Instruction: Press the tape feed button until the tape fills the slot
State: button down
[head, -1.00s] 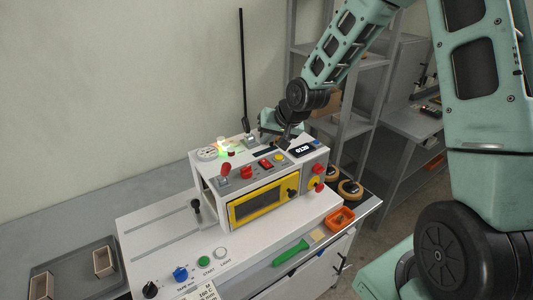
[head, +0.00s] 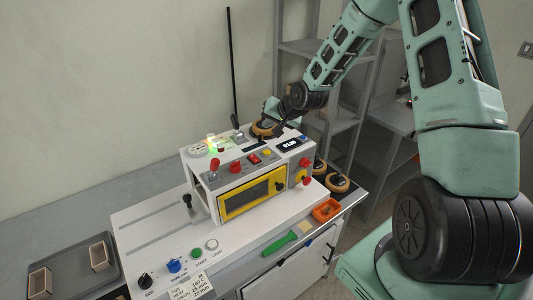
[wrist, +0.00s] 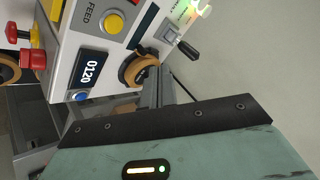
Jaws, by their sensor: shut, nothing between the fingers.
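The yellow button marked FEED (wrist: 113,22) sits on the machine's sloped front panel, beside a display reading 0120 (wrist: 90,68). In the head view the yellow button (head: 267,153) is uncovered, left of the display (head: 289,145). A brown tape roll (wrist: 133,70) stands at the machine's back edge, and a dark strip (head: 248,144), perhaps the slot, lies on its top. I cannot tell how much tape is in it. My gripper (wrist: 160,87) is shut and empty, beside the tape roll and away from the button. I cannot tell whether it touches the roll.
Red controls (head: 235,167) and a red-knobbed lever (head: 214,165) stand left of the yellow button. A black-handled lever (wrist: 187,47) rises behind the machine top. A glowing green light (head: 212,138) is at the top left. Two tape rolls (head: 337,182) lie at the right.

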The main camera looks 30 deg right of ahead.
aim_at(269, 153)
notch_tip(269, 153, down, 8)
jog(key=b, duration=0.6)
jog(key=shift+f, duration=0.1)
dwell(1.7)
jog(key=shift+f, duration=0.4)
jog(key=shift+f+b, duration=0.45)
jog(key=shift+b, duration=0.1)
dwell(0.4)
jog(key=shift+r, duration=0.1)
jog(key=shift+r+p, duration=0.7)
jog(key=shift+r, duration=0.1)
notch_tip(269, 153, up, 5)
jog(key=p, duration=0.4)
